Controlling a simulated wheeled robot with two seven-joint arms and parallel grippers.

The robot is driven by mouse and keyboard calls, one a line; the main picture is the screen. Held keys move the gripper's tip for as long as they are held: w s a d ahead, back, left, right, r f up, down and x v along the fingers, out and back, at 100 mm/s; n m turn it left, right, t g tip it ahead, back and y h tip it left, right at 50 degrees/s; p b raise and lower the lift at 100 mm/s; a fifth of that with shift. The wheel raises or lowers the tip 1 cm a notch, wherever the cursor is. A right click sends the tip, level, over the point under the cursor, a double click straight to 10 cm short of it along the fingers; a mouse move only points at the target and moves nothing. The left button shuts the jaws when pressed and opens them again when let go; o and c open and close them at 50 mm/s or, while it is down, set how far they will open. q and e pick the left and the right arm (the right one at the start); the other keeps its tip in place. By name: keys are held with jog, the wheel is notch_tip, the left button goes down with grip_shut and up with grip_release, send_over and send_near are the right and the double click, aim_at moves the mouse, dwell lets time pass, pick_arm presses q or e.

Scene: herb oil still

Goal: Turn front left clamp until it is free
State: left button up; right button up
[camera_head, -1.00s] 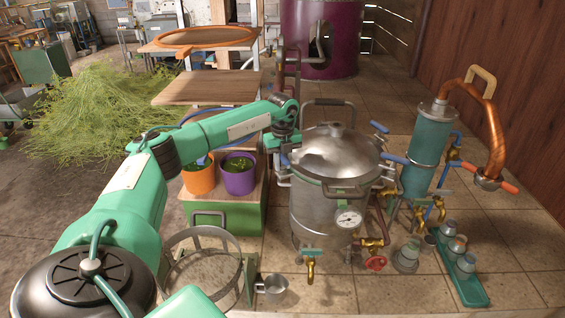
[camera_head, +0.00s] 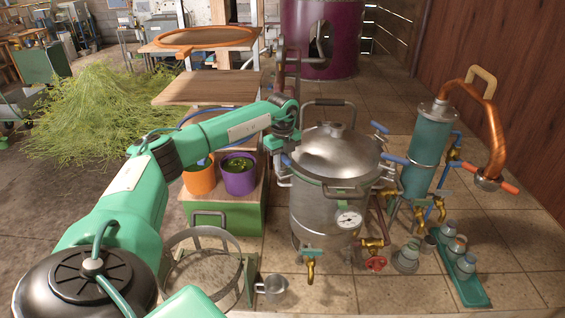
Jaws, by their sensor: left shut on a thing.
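The steel still pot (camera_head: 322,220) stands on the tiled floor with its domed lid (camera_head: 328,152) seated on top. The front left clamp shows as a short blue handle end (camera_head: 287,160) at the left side of the lid rim. My left gripper (camera_head: 284,148) reaches in from the left and is shut on this clamp, with its fingers and wrist covering most of it. Two other blue clamp handles stick out on the right side of the lid, at the back (camera_head: 379,128) and at the front (camera_head: 395,159). My right gripper is not in view.
An orange pot (camera_head: 199,181) and a purple pot (camera_head: 239,180) stand left of the still on a green box. A teal condenser (camera_head: 424,150) with a copper pipe stands to the right.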

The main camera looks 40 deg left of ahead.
pick_arm(q)
jog(key=o, duration=0.9)
jog(key=shift+r, duration=0.1)
